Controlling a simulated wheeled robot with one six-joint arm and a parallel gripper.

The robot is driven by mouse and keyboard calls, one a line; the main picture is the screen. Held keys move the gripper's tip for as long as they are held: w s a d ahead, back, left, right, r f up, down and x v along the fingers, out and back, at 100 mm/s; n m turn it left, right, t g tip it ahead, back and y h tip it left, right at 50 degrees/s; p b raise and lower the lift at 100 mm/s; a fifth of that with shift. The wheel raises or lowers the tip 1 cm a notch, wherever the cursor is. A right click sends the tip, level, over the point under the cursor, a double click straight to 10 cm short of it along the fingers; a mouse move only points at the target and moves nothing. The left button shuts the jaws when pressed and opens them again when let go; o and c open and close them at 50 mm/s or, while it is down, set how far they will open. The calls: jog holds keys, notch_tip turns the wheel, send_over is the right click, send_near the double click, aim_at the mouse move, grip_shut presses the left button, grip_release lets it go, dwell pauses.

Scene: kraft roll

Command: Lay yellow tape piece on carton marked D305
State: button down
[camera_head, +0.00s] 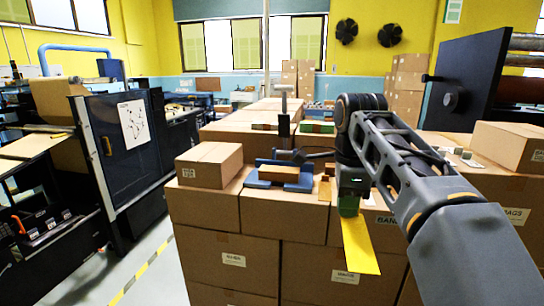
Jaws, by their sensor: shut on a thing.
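The yellow tape piece (360,247) is a flat strip hanging below my gripper (349,204), in front of the stacked cartons. My gripper is shut on its upper end, pointing down at the near edge of the stack. No marking reads clearly as D305. A small carton (209,165) with a small label stands on the stack at the left. Another carton (512,146) with a label stands at the right. Their label text is too small to read.
A blue tool (280,176) with a brown block sits on the carton stack (205,206), left of my gripper. Small pieces (325,187) lie beside it. A dark machine (125,150) stands at the left, with floor free before it. A dark panel (463,80) rises at the right.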

jog(key=shift+s+r+n, duration=0.1)
jog(key=shift+s+n, duration=0.15)
jog(key=shift+n, duration=0.05)
jog(key=w+f+n, duration=0.8)
jog(key=w+n, duration=0.1)
jog(key=w, duration=0.1)
jog(key=w+f+n, duration=0.2)
jog(key=f+n, duration=0.1)
jog(key=f, duration=0.5)
jog(key=w+f+n, duration=0.3)
jog(key=f+n, duration=0.1)
jog(key=f, duration=0.3)
jog(key=s+f+n, duration=0.1)
jog(key=s+f, duration=0.2)
jog(key=f, duration=0.5)
jog(key=s+d+f+n, duration=0.1)
jog(key=s+f, duration=0.3)
jog(key=f, duration=0.5)
jog(key=s+d+f+n, duration=0.1)
jog(key=s+f, duration=0.2)
jog(key=f, duration=0.6)
jog(key=shift+s+f+n, duration=0.2)
jog(key=shift+s+n, duration=0.1)
